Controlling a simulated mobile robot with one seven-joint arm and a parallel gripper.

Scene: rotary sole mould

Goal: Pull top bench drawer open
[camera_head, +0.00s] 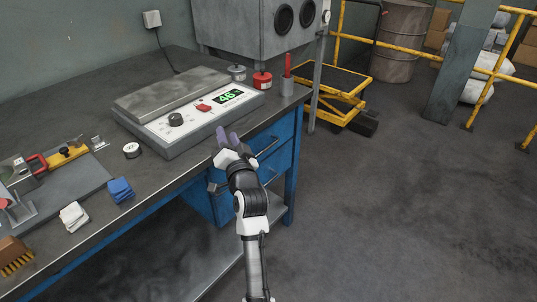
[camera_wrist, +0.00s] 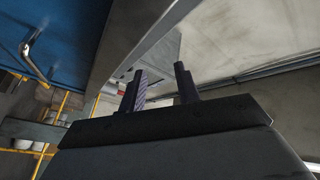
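The blue drawer unit (camera_head: 285,150) hangs under the right end of the bench. The top drawer's bar handle (camera_head: 268,147) shows just right of my gripper, and the drawer front looks flush. Part of the top drawer front is hidden behind my arm. My gripper (camera_head: 228,137) is at the bench's front edge, beside and left of the handle, apart from it. In the wrist view my gripper's two fingers (camera_wrist: 160,88) stand apart with nothing between them. There, a blue front (camera_wrist: 75,25) with a metal handle (camera_wrist: 36,52) lies to the left, outside the fingers.
The bench top (camera_head: 180,160) carries a control box (camera_head: 190,110) with a green display close behind my gripper. A blue block (camera_head: 120,190) and white cloths (camera_head: 74,216) lie near the front edge. A yellow cart (camera_head: 335,90) stands beyond. The floor (camera_head: 400,200) at right is clear.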

